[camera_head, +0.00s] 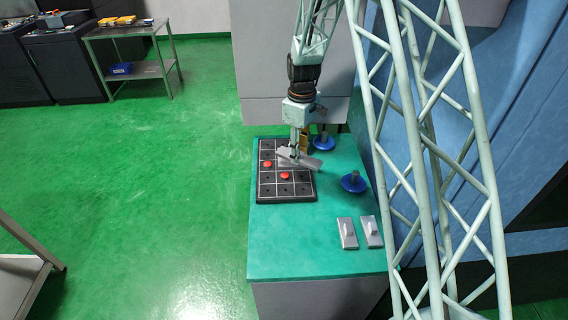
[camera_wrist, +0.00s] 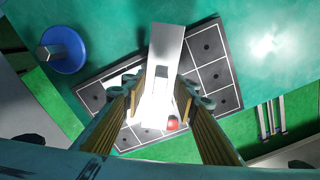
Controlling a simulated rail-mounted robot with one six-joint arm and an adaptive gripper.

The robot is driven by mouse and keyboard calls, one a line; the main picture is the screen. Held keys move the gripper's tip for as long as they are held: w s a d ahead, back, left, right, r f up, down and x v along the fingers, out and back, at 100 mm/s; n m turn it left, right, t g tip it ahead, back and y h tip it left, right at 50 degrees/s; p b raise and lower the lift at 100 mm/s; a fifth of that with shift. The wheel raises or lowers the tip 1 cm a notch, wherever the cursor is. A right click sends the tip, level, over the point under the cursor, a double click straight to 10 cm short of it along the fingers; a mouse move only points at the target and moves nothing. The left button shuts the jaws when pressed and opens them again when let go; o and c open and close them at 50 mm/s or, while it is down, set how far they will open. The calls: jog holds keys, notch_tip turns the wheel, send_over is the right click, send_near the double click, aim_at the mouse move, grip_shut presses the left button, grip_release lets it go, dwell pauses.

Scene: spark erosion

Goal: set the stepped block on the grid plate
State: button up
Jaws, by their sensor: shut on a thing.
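My gripper (camera_head: 297,152) is shut on a grey stepped block (camera_head: 311,163), a long flat piece with a raised part between the fingers. In the wrist view, the fingers (camera_wrist: 161,88) stand on both sides of the raised part, and the block (camera_wrist: 166,45) reaches away from them. The block is over the far part of the black grid plate (camera_head: 287,201), turned at an angle to its lines. Whether it touches the plate, I cannot tell. Two red round pieces (camera_head: 267,164) (camera_head: 285,176) sit on the plate. The block and fingers hide some cells.
Two more grey blocks (camera_head: 347,234) (camera_head: 371,231) stand at the teal table's (camera_head: 300,243) front right. Two blue round bases with grey posts (camera_head: 353,183) (camera_head: 322,143) stand right of and behind the plate. The table's front left is clear. A blue wall is at the right.

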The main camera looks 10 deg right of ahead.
jog(key=n+p, duration=0.1)
jog(key=n, duration=0.1)
jog(key=d+n+p, duration=0.1)
jog(key=n, duration=0.1)
jog(key=w+d+n+p, duration=0.1)
jog(key=n, duration=0.1)
jog(key=shift+r+n, duration=0.2)
jog(key=shift+n, duration=0.1)
jog(key=shift+a, duration=0.1)
jog(key=p, duration=0.1)
send_over(283, 144)
jog(key=shift+a+f, duration=0.1)
jog(key=shift+f, duration=0.65)
dwell(0.5)
jog(key=shift+f, duration=1.8)
jog(key=shift+f, duration=0.15)
jog(key=o, duration=0.8)
